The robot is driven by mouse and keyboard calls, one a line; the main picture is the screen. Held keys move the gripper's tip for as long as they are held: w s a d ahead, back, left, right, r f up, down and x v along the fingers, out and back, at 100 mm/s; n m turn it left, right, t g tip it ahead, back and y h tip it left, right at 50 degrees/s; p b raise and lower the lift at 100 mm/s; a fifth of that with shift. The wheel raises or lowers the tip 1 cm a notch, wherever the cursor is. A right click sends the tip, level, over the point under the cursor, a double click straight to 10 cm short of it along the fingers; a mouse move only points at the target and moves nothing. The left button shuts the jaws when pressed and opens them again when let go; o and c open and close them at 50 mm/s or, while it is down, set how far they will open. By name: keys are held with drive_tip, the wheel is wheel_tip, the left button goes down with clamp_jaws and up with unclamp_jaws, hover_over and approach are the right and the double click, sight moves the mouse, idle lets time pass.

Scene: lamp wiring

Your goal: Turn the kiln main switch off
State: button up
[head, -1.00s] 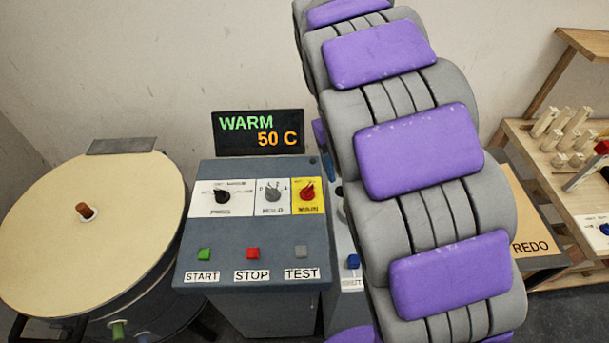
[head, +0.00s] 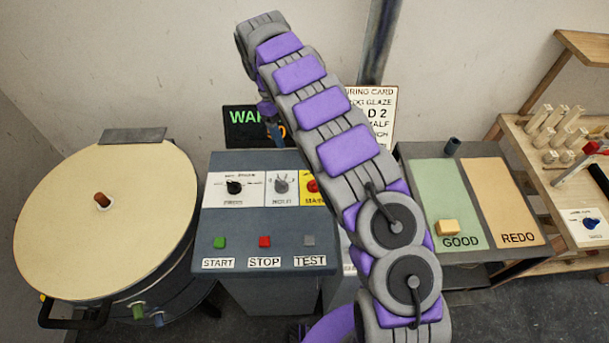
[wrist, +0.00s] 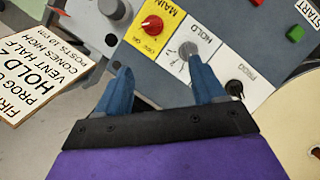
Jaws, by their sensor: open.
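The kiln main switch is a red knob (head: 313,186) on a yellow plate marked MAIN, at the right end of the control box's knob row. My arm partly covers its plate in the head view. In the wrist view the red knob (wrist: 152,25) lies ahead of my gripper (wrist: 165,85), between and beyond the two blue fingers. The gripper is open and empty, apart from the knob. In the head view a blue finger (head: 274,132) shows above the box, in front of the display. The right finger overlaps the HOLD plate (wrist: 186,50) in the wrist view.
The grey HOLD knob (head: 281,184) and black PROG knob (head: 235,187) sit left of the main switch. Green START (head: 219,242), red STOP (head: 264,241) and grey TEST (head: 309,240) buttons lie below. A round kiln (head: 70,240) stands left, a firing card (head: 385,105) behind.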

drive_tip(key=s+d+f+b, duration=0.1)
drive_tip(key=d+f, duration=0.2)
drive_tip(key=d, duration=0.3)
approach(308, 184)
drive_tip(key=shift+s+d+f+b, duration=0.3)
drive_tip(key=shift+s+d+b, duration=0.05)
drive_tip(key=d+f, duration=0.1)
drive_tip(key=s+d+f, duration=0.1)
drive_tip(key=d+f, duration=0.3)
drive_tip(key=shift+s+d, duration=0.15)
drive_tip(key=shift+s, duration=0.15)
drive_tip(key=shift+f, duration=0.25)
drive_tip(key=shift+a+f, duration=0.15)
drive_tip(key=shift+a, duration=1.4)
drive_tip(key=shift+c, duration=0.3)
drive_tip(key=shift+d, duration=1.25)
drive_tip(key=c, duration=0.6)
drive_tip(key=shift+a, duration=0.6)
drive_tip(key=c, duration=0.4)
drive_tip(key=shift+d, duration=0.1)
